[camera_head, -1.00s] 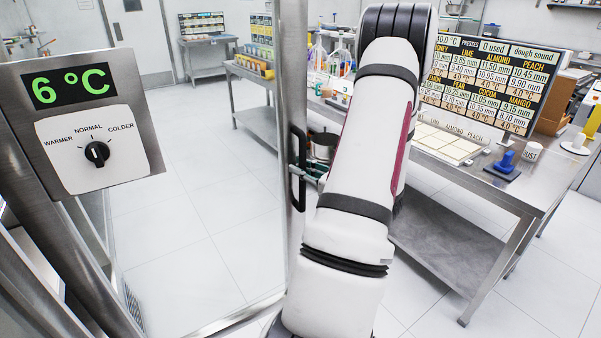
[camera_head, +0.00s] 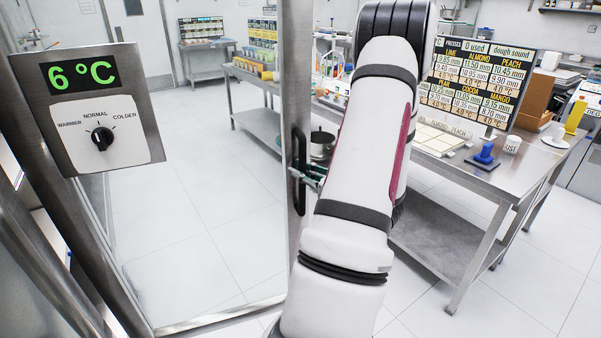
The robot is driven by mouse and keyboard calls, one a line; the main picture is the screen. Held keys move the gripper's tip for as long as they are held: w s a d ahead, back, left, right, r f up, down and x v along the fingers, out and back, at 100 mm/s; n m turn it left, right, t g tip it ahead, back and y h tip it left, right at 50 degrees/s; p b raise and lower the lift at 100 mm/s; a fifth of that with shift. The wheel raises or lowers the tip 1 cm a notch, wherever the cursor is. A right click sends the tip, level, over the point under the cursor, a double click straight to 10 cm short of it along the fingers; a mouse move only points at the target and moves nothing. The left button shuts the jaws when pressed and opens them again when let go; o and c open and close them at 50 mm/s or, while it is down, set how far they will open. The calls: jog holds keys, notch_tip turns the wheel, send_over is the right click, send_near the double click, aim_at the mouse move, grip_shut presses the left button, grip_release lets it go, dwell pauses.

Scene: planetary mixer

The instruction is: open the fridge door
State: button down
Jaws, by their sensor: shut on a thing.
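The fridge door is a large glass pane in a steel frame (camera_head: 296,80), seen at a slant left of my arm. Its bottom rail (camera_head: 215,318) runs above the floor. A black upright bar handle (camera_head: 297,170) is on the frame's right edge. My gripper (camera_head: 312,172) is at the handle's middle, shut on it; its fingers are small and partly hidden behind my white arm. The fridge's control panel (camera_head: 93,108) at the left reads 6 °C, and its knob points near NORMAL.
Another bench (camera_head: 255,120) is seen through the glass. White floor tiles between are clear.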

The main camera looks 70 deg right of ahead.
jog(key=c, duration=1.6)
grip_release()
jog(key=shift+s+d, duration=0.3)
jog(key=shift+d, duration=0.05)
jog(key=shift+w+a, duration=0.1)
jog(key=v, duration=1.2)
